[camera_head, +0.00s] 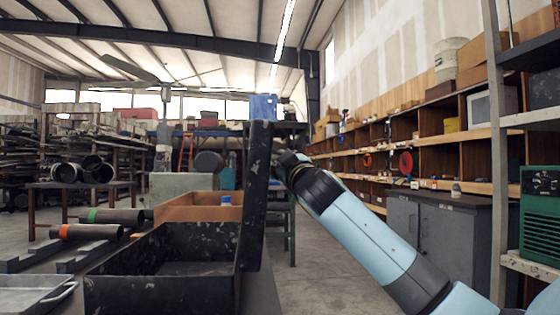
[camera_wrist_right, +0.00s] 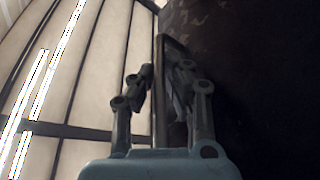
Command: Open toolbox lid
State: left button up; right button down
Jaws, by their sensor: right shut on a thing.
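The black, scuffed toolbox (camera_head: 120,272) stands in the lower left of the head view with its inside showing. Its lid (camera_head: 257,185) stands upright along the box's right side. The lid fills the right of the wrist view as a dark panel (camera_wrist_right: 260,75). My right gripper (camera_head: 284,162) is at the lid's right side near the top, and its fingertips are partly hidden behind the lid. In the wrist view my right gripper (camera_wrist_right: 161,82) has one finger on each side of the lid's edge and is shut on it. My left gripper is not in view.
A metal tray (camera_head: 35,290) lies left of the toolbox. Pipes with green (camera_head: 110,216) and orange (camera_head: 85,232) bands lie behind it. A cardboard box (camera_head: 190,208) with a blue-capped bottle is behind the toolbox. Grey cabinets (camera_head: 440,235) and shelves stand at right.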

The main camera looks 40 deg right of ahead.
jog(key=c, duration=1.6)
grip_release()
jog(key=shift+f, duration=0.1)
jog(key=shift+c, duration=0.2)
jog(key=v, duration=1.2)
